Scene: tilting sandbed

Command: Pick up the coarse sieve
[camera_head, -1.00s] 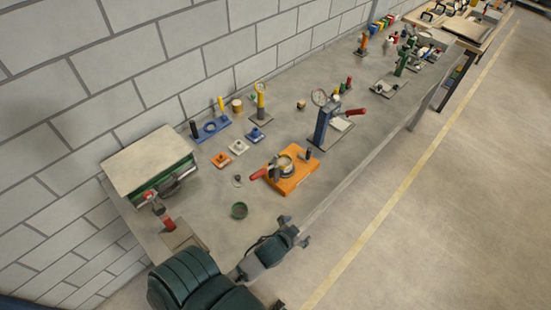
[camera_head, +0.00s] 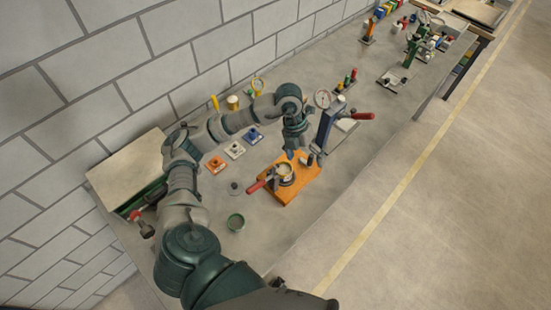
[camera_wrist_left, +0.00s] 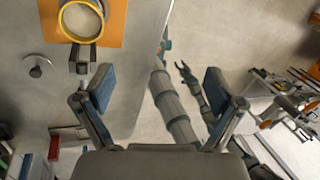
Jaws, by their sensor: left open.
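A round, yellow-rimmed ring (camera_wrist_left: 80,20) sits on an orange plate (camera_wrist_left: 118,30) at the upper left of the left wrist view. It may be the coarse sieve; I cannot tell its mesh. In the head view a round piece (camera_head: 284,172) sits on the orange plate (camera_head: 302,184), beside a red handle. My left gripper (camera_head: 298,152) is above the far edge of that plate. In the left wrist view my left gripper (camera_wrist_left: 157,80) is open and empty, with the ring beyond and left of its fingers. A small dark gripper (camera_wrist_left: 184,70), probably my right one, shows far below.
A blue press with a gauge (camera_head: 324,122) and red lever stands close right of my left gripper. A flat-topped box (camera_head: 130,172) stands at the left. The bench front is mostly clear.

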